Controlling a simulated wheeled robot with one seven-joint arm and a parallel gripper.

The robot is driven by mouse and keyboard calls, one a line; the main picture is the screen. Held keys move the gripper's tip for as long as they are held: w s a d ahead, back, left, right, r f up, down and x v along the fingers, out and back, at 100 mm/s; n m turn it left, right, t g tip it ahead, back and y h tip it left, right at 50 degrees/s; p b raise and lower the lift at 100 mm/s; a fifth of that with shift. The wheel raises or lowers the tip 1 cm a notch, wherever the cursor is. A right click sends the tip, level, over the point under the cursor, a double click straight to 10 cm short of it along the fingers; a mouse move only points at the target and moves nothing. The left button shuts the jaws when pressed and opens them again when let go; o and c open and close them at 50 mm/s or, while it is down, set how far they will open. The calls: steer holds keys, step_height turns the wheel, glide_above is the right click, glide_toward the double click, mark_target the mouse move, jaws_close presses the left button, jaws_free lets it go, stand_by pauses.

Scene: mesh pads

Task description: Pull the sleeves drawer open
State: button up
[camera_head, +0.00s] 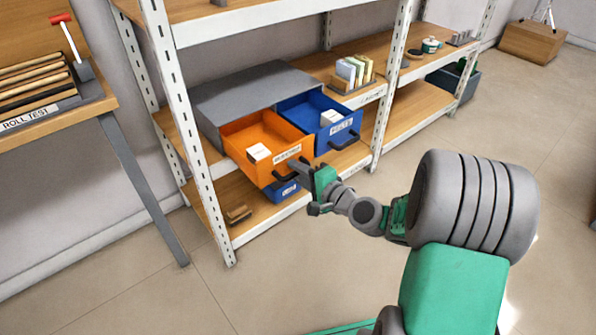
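A grey cabinet (235,95) on the shelf has an orange drawer (240,141) and a blue drawer (299,110), both standing pulled out. Each holds a small white item, and each front has a white label too small to read surely, so I cannot tell which is the sleeves drawer. The blue drawer's dark handle (343,143) is clear. My gripper (300,171) is at the orange drawer's front, by its dark handle. The fingers and handle overlap, so I cannot tell whether they grip it.
A small blue bin (287,191) sits below the orange drawer. A rack of small cards (353,73) is right of the cabinet. The floor in front is clear.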

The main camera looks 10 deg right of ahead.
steer(key=p+v, duration=0.2)
steer(key=v, duration=0.6)
steer(key=shift+w, duration=0.1)
